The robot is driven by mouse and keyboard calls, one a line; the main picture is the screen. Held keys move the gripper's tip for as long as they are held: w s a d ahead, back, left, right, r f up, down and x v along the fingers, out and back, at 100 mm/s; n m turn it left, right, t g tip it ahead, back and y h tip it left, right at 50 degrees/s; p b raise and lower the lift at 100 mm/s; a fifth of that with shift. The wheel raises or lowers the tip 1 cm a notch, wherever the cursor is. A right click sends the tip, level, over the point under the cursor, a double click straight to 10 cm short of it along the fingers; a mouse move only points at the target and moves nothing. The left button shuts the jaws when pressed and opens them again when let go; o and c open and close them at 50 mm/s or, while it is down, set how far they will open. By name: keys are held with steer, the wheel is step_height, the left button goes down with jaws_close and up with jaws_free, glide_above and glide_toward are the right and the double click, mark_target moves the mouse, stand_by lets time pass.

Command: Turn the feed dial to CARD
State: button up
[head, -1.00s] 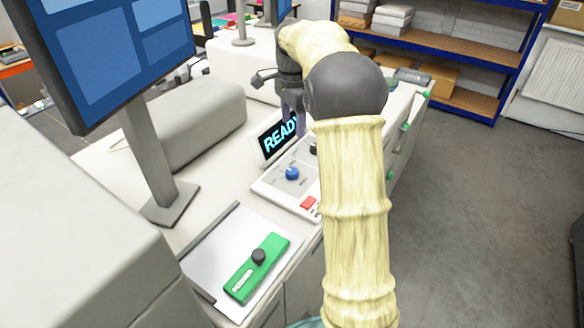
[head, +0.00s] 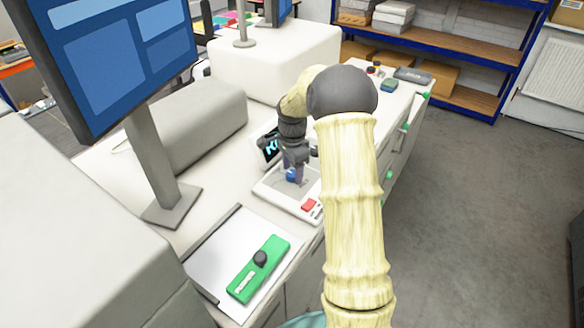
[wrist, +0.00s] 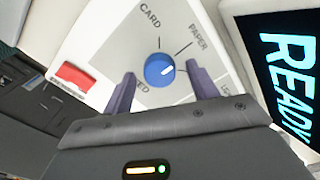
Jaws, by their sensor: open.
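The feed dial is a round blue knob (wrist: 159,70) with a white pointer line, on a white control panel (wrist: 98,42) with a grey face. Labels around it read CARD and PAPER, with others partly hidden. The pointer aims to the upper right in the wrist view, below the PAPER line and away from CARD. My gripper (wrist: 163,84) is open, its two purple-grey fingers at either side of the knob with gaps showing. In the head view my gripper (head: 296,172) is low over the panel and partly covers the knob (head: 291,175).
A red button (head: 309,204) sits at the panel's near corner. A display (wrist: 285,70) reading READY stands beside the panel. A green tool with a black knob (head: 258,268) lies on the tray in front. A monitor (head: 130,50) stands at left.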

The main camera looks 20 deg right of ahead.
steer(key=shift+f, duration=0.2)
steer(key=shift+c, duration=0.2)
steer(key=c, duration=1)
steer(key=shift+o, duration=0.2)
steer(key=shift+n, duration=0.4)
steer(key=n, duration=0.9)
